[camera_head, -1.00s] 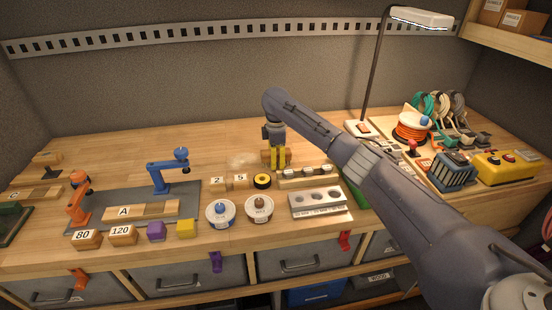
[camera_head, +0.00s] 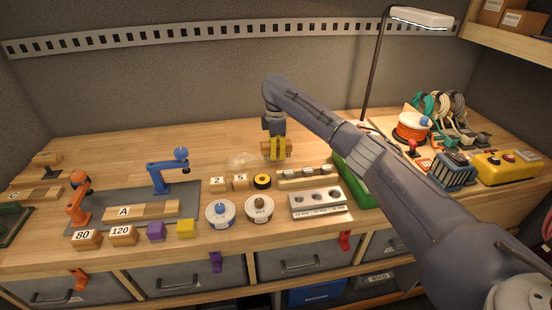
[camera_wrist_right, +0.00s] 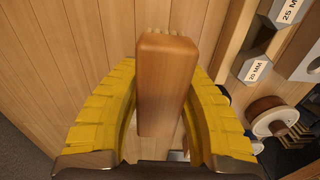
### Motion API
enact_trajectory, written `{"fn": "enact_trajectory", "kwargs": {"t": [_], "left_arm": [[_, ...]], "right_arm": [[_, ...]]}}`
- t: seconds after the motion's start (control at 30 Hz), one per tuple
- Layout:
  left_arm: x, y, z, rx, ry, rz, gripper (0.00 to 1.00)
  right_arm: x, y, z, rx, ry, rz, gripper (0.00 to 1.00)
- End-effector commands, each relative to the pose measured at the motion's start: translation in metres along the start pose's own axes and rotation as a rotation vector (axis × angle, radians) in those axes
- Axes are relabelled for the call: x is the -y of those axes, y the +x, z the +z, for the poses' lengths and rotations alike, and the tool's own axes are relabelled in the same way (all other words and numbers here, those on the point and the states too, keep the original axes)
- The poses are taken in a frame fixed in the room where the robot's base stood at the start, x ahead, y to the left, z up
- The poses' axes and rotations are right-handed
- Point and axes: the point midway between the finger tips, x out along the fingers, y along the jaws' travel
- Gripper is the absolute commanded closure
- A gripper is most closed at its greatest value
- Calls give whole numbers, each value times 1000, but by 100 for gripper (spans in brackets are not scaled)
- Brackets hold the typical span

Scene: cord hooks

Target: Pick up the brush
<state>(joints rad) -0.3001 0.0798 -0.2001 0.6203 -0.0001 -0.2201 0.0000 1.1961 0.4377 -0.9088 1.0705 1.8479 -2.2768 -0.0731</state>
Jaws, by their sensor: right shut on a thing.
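The brush is a wooden block (camera_head: 289,147) with an orange-brown tone, held at the back middle of the bench. In the right wrist view its brown wooden body (camera_wrist_right: 165,85) lies between the two yellow fingers. My right gripper (camera_head: 277,149) is shut on the brush from above, and the brush looks a little above the bench top. The fingers also show in the right wrist view (camera_wrist_right: 165,110). The brush's bristles are hard to make out. My left gripper is not in view.
A lamp post (camera_head: 375,65) rises at the right. Bench behind the gripper is clear.

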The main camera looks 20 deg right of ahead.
Motion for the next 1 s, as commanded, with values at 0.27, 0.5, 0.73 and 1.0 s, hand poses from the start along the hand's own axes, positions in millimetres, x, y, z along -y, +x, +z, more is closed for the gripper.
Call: {"fn": "enact_trajectory", "kwargs": {"t": [0.27,0.5,0.73,1.0], "left_arm": [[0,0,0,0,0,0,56],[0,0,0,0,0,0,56],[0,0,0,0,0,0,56],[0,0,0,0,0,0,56]], "right_arm": [[-2,-68,0,0,-1,7,97],[-1,-118,0,1,0,5,97],[0,-148,0,-1,0,2,97],[0,-161,0,0,0,1,97]]}}
